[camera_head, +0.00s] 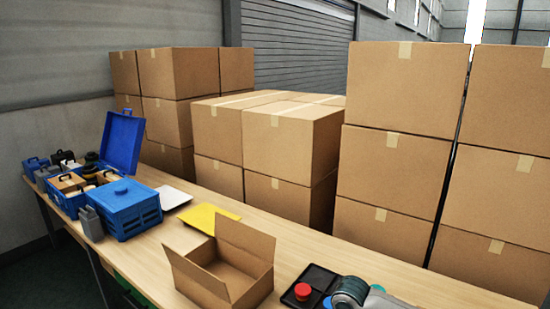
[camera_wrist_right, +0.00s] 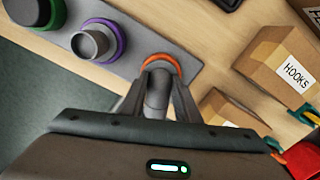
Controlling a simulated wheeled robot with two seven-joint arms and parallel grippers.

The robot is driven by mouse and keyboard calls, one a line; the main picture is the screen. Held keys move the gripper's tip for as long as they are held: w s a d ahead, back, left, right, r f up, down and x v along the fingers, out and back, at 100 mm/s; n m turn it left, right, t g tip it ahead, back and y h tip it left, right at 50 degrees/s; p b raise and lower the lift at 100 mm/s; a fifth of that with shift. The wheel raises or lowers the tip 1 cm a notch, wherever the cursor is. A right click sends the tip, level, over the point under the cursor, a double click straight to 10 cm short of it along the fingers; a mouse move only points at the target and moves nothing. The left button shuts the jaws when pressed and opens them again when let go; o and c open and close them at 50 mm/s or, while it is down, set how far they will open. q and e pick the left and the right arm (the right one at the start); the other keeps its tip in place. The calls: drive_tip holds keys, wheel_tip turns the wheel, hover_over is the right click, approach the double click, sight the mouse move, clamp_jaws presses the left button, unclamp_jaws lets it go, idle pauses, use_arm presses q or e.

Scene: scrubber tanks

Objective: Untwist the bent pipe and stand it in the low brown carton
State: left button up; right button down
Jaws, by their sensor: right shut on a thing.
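The low brown carton (camera_head: 258,288) stands open on the table's near edge in the head view, its flaps up. In the right wrist view my right gripper (camera_wrist_right: 158,96) is shut on a grey pipe (camera_wrist_right: 157,92), which I take to be the bent pipe. The pipe is at an orange ring (camera_wrist_right: 162,60) on a grey plate (camera_wrist_right: 125,35); its bend and lower end are largely hidden by the fingers. I cannot tell whether it is still threaded in. My left gripper is in neither view.
The plate also carries a grey fitting in a purple ring (camera_wrist_right: 118,42) and a dark cap in a green ring (camera_wrist_right: 55,14). A blue crate (camera_head: 125,208), yellow sheet (camera_head: 207,217) and black tray (camera_head: 318,281) surround the carton.

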use_arm(q)
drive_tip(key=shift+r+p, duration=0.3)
drive_tip(key=shift+p, duration=0.1)
use_arm(e)
drive_tip(key=shift+r, duration=0.4)
idle(0.4)
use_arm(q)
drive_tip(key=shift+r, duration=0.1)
use_arm(e)
drive_tip(key=shift+r, duration=0.1)
